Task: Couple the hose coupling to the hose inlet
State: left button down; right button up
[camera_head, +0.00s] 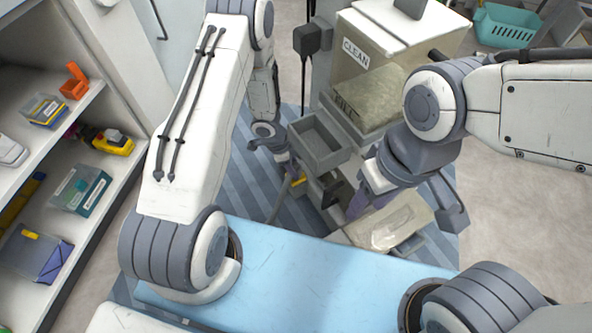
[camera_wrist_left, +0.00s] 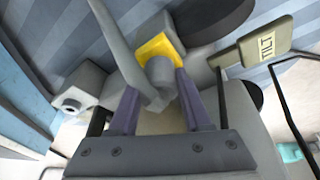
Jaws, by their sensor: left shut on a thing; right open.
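My left gripper (camera_head: 291,168) reaches down beside the carpet cleaner. In the left wrist view its purple fingers (camera_wrist_left: 158,84) are shut on a grey cylindrical part, which I take for the hose coupling (camera_wrist_left: 160,68). A square yellow piece (camera_wrist_left: 158,47) sits directly beyond it; I cannot tell whether they are joined or only lined up. A grey hose (camera_wrist_left: 115,35) curves down in front of the left finger. The hose inlet cannot be told apart for sure. My right gripper (camera_head: 358,204) is open near the machine's front, its fingertips partly hidden.
The machine carries a tank marked CLEAN (camera_head: 362,52), a tank marked FILL (camera_head: 365,105) and an open grey tray (camera_head: 318,143). A clear-lidded box (camera_head: 390,222) is in front. Shelves (camera_head: 118,165) stand left; a light blue surface (camera_head: 300,265) lies nearest. A teal basket (camera_head: 506,27) is behind.

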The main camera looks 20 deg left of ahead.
pick_arm(q)
jog(key=shift+r, duration=0.15)
jog(key=shift+r+p, duration=1.4)
jog(key=shift+p, duration=0.4)
jog(key=shift+s+f, duration=0.1)
